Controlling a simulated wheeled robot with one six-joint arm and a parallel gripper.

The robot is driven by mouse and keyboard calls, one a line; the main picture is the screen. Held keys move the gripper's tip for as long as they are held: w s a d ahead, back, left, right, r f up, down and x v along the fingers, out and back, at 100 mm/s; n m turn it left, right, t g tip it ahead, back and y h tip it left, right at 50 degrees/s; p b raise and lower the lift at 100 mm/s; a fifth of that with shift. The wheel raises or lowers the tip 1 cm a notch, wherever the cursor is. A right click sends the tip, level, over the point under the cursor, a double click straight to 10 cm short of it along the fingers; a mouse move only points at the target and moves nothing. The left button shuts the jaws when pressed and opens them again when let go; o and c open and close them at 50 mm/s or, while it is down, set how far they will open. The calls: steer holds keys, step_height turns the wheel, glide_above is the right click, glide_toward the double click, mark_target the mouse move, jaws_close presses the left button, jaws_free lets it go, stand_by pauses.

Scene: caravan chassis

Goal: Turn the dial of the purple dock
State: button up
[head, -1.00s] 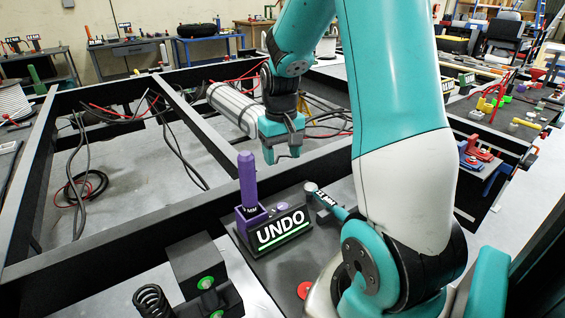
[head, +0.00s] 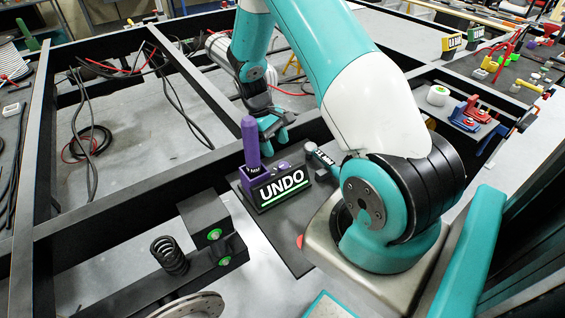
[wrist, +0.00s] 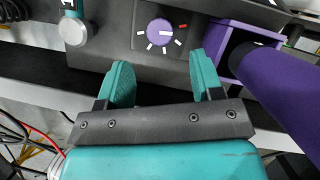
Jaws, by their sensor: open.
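The purple dock (head: 262,202) is a dark box with a lit "UNDO" sign on its front and a purple tool (head: 250,142) standing in a purple holder. Its dial (head: 283,165) is a small purple knob on top, beside the tool. In the wrist view the dial (wrist: 160,32) has a white pointer line, white tick marks around it and one red mark. My gripper (head: 275,132) is behind and above the dock. In the wrist view its teal fingers (wrist: 163,75) are apart and empty. The dial appears just beyond the fingertips, roughly between them, not touched.
The purple tool (wrist: 285,85) and its holder stand close to the right finger in the wrist view. A silver-headed, teal-handled tool (head: 320,155) lies right of the dock. Black frame beams (head: 120,210), a coil spring (head: 170,256) and loose cables (head: 90,145) lie around.

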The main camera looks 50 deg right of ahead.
mark_target(283, 164)
steer(key=x, duration=0.7)
steer(key=shift+s+f, duration=0.1)
steer(key=c, duration=0.9)
